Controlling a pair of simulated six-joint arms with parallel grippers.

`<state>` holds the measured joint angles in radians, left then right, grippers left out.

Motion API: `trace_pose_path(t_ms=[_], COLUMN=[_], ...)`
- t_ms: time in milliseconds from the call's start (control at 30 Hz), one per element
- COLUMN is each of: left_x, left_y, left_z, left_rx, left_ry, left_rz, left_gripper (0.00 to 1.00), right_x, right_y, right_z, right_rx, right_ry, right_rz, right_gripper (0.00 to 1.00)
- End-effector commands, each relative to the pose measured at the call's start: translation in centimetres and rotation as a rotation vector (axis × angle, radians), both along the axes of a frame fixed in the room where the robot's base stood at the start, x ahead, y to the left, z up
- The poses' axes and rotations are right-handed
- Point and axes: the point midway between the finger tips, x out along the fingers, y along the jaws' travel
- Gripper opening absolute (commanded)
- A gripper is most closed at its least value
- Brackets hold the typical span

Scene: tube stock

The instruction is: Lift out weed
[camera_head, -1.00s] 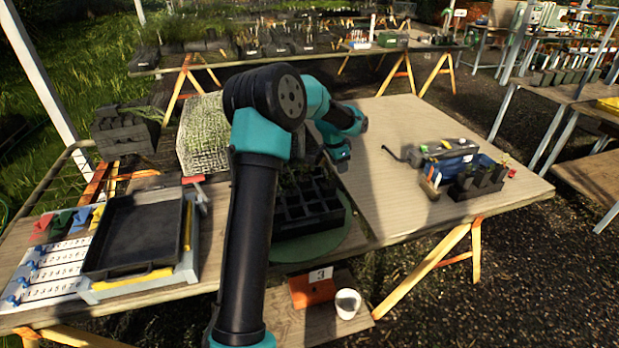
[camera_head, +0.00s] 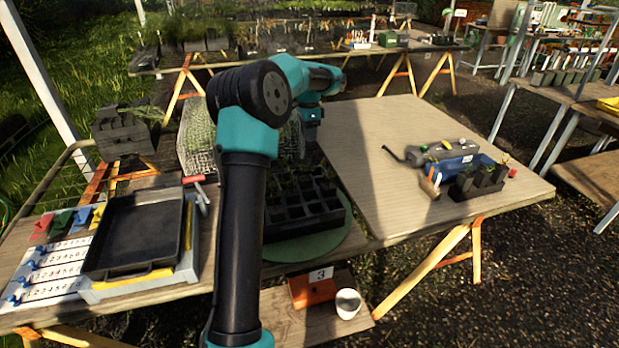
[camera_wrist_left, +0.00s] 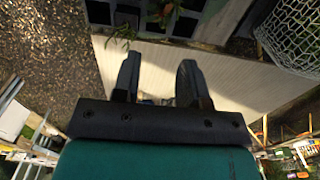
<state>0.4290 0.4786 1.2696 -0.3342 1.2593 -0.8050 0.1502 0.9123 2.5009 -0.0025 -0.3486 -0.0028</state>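The black cell tray (camera_head: 305,210) sits on a round green mat (camera_head: 325,243) near the table's middle. Its left part is hidden by my left arm. In the left wrist view, a part of the tray (camera_wrist_left: 153,28) shows at the top, with small green seedlings (camera_wrist_left: 166,12) in dark cells. I cannot tell which plant is the weed. My left gripper (camera_wrist_left: 160,62) is open and empty, its two dark fingers apart. In the head view, its wrist is above the back of the tray, and the fingers are hard to make out. My right gripper is not in view.
A black shallow tray (camera_head: 130,236) stands at the left, beside a numbered white board (camera_head: 50,272). A mesh-wrapped block (camera_head: 197,140) is behind. A blue bin (camera_head: 459,168) and black pots (camera_head: 478,182) are at the right. A white cup (camera_head: 347,303) is below. The pale board (camera_head: 400,140) has free room.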

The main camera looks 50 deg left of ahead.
Motion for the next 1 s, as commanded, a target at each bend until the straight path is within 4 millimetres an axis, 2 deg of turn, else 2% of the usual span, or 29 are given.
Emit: trace_pose_path(t_ms=[300,600,733,1000], left_x=[0.0,0.0,0.0,0.0], left_y=[0.0,0.0,0.0,0.0], left_z=[-5.5,-10.1,-10.9,-10.9], left_rx=[-0.001,-0.002,0.000,0.000], left_ry=[0.004,0.003,0.000,0.000], left_rz=[-0.001,0.001,0.001,0.001], left_gripper=[0.39,0.39,0.39,0.39], right_x=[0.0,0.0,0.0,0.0], right_y=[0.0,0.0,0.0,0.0], right_z=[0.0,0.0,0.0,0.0], right_rx=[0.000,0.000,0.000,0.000], right_ry=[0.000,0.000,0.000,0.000], right_rz=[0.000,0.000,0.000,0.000], right_gripper=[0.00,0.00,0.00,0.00])
